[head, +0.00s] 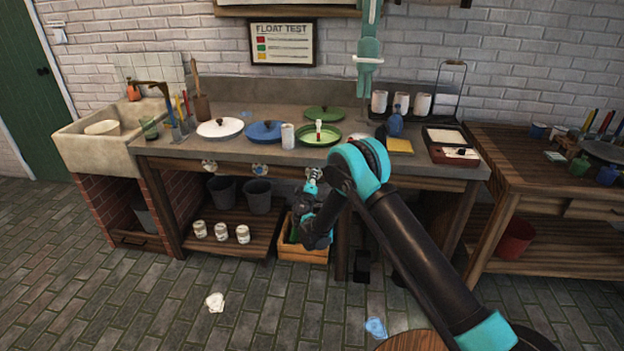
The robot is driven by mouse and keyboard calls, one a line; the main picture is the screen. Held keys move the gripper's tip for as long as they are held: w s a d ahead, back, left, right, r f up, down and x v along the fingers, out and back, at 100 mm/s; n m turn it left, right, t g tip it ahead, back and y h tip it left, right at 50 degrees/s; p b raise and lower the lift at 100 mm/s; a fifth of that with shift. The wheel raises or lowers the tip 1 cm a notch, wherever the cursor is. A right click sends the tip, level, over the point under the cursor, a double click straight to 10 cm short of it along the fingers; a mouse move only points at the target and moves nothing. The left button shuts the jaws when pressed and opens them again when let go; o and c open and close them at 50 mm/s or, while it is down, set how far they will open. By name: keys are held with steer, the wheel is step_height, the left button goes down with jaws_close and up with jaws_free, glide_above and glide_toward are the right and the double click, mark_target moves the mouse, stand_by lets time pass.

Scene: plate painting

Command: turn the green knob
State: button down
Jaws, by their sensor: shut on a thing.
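My gripper (313,179) is at the front edge of the long workbench (340,166), below the green plate with a white bottle on it. It is shut on the knob there, third in a row along the bench front. The gripper and my arm hide nearly all of this knob, so its colour and angle cannot be seen. The other two knobs show to the left: a white one (209,166) and a blue one (260,169).
A wooden crate (300,254) and dark buckets (222,190) are below. A crumpled white piece (215,302) and a blue one (376,327) lie on the open floor.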

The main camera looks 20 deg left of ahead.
steer(key=shift+m, duration=0.3)
steer(key=c, duration=1.3)
jaws_free()
steer(key=shift+o, duration=0.2)
steer(key=v, duration=1.2)
steer(key=shift+f, duration=0.1)
